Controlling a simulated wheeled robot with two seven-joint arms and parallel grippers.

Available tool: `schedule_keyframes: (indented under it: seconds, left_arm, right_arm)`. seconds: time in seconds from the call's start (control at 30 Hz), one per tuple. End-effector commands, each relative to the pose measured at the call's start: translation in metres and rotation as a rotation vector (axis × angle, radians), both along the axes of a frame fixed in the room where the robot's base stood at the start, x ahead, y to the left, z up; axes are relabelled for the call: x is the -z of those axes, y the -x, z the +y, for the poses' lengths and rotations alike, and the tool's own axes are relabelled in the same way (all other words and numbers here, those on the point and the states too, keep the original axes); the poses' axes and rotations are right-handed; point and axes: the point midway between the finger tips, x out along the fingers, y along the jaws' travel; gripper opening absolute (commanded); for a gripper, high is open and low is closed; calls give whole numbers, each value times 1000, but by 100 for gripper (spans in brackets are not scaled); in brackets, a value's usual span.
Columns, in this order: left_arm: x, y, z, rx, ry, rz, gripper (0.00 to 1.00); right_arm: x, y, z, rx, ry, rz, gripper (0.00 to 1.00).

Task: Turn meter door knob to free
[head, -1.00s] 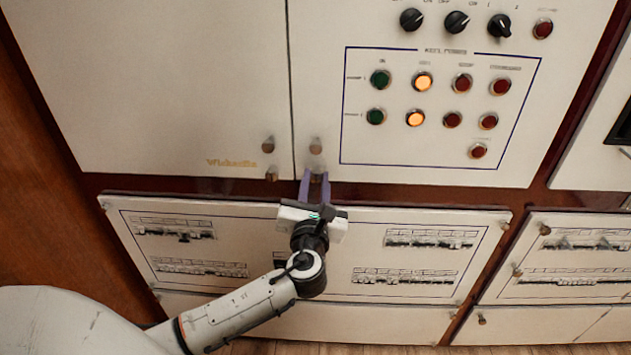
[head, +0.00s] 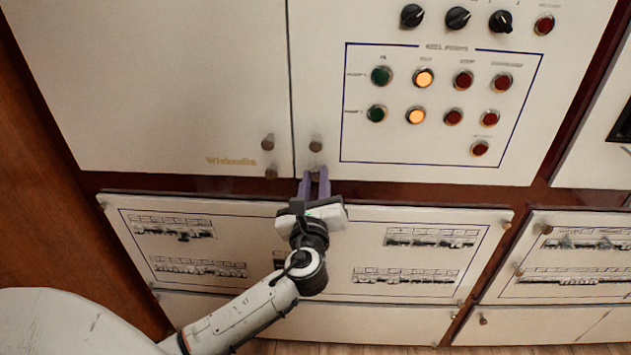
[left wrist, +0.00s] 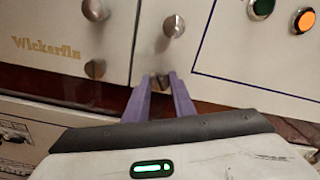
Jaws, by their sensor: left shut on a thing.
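The right upper cabinet door has a round metal knob (head: 316,146) near its lower left corner. A second, lower knob (left wrist: 162,80) sits at the door's bottom edge, between my purple fingertips. My left gripper (head: 315,174) reaches up from below and is shut on this lower knob. The fingers hide most of it in the head view. In the left wrist view the left gripper (left wrist: 162,84) shows a finger on each side of the knob. The upper knob (left wrist: 173,26) stands clear just above the fingertips. My right gripper is not in view.
The neighbouring left door has two knobs, one upper (head: 267,143) and one lower (head: 271,173), close to my fingers. Below is a breaker panel (head: 350,217), with my wrist in front of it. Lamps, buttons and black switches (head: 457,18) are up and right.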

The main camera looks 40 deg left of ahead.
Motion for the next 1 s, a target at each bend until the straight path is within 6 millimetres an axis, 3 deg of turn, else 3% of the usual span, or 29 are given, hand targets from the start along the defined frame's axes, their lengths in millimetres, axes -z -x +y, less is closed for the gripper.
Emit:
schedule_keyframes:
  seconds: [1.0]
  left_arm:
    - [2,0,0,-1,750,-460,0]
  right_arm:
    - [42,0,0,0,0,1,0]
